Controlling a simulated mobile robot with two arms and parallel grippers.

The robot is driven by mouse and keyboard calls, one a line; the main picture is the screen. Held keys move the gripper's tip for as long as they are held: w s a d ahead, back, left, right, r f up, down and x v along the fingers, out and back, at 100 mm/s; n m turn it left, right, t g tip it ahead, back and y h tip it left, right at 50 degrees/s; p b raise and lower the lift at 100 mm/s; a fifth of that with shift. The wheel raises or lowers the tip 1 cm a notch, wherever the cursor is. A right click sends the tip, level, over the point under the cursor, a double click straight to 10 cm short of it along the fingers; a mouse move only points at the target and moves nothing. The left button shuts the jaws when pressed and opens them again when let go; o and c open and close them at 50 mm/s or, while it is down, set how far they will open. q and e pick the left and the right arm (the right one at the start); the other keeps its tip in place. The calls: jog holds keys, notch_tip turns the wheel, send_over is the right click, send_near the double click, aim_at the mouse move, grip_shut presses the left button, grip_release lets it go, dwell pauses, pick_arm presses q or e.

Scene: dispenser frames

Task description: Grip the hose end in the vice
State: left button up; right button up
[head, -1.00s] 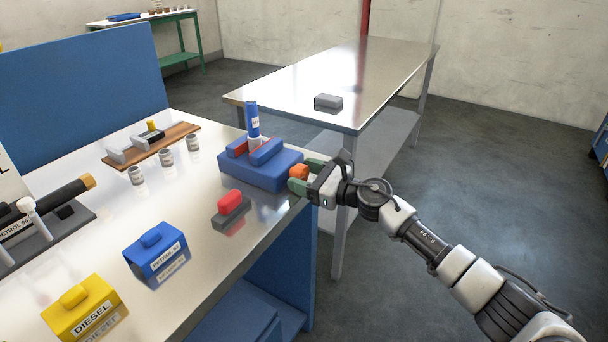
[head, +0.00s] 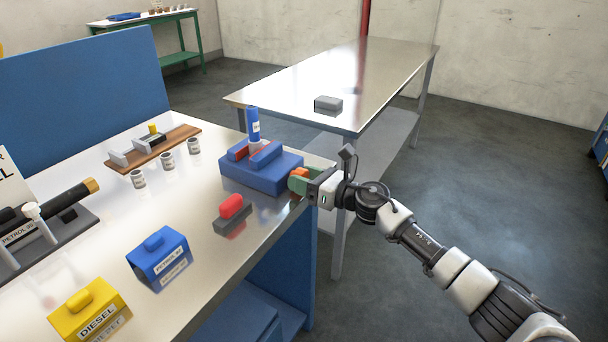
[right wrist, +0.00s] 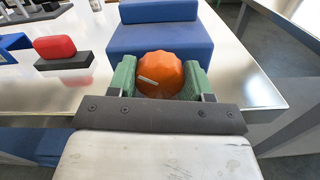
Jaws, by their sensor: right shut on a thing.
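The blue vice (head: 262,176) sits at the right edge of the metal bench, with its two blue jaws on top. The hose end, a blue upright cylinder (head: 253,122) with a white label, stands between the jaws; its lower part is mostly hidden by them. I cannot tell whether both jaws touch it. My right gripper (head: 300,182) is at the vice's right side, its green fingers shut on the orange knob (head: 299,173). In the right wrist view the orange knob (right wrist: 160,72) sits between both green pads, with a pale mark on its face. My left gripper is not in view.
A red-topped grey block (head: 232,212) stands in front of the vice. Blue (head: 158,254) and yellow (head: 88,308) labelled cans stand nearer. Several small pots and a wooden board (head: 152,150) lie behind left. A second metal table (head: 340,75) holds a grey block (head: 328,104).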

dwell(0.3)
jog(key=o, duration=0.6)
jog(key=shift+o, duration=0.2)
jog(key=v, duration=1)
jog(key=shift+s+d+b, duration=0.2)
jog(key=shift+d+b, duration=0.15)
